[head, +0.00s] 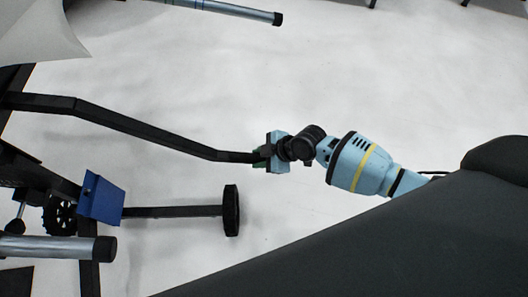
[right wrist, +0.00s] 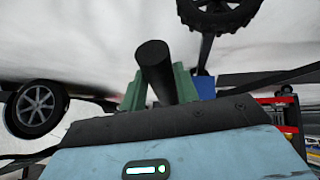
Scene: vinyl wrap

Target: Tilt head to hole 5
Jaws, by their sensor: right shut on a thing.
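My right gripper (head: 263,157) is at the end of a long black bent bar (head: 150,128) in the head view. Its arm comes in from the right. In the right wrist view, the green fingers of my right gripper (right wrist: 158,92) sit on both sides of the round black bar end (right wrist: 156,62), shut on it. The bar runs left to a dark machine frame at the left edge. No head or numbered hole can be made out. My left gripper is not in view.
A blue block (head: 101,199) sits on the frame. A black wheel (head: 231,210) stands at the end of a lower bar (head: 172,212). Silver-grey rollers (head: 60,249) lie at the lower left and top. The pale floor (head: 400,60) is clear beyond my arm.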

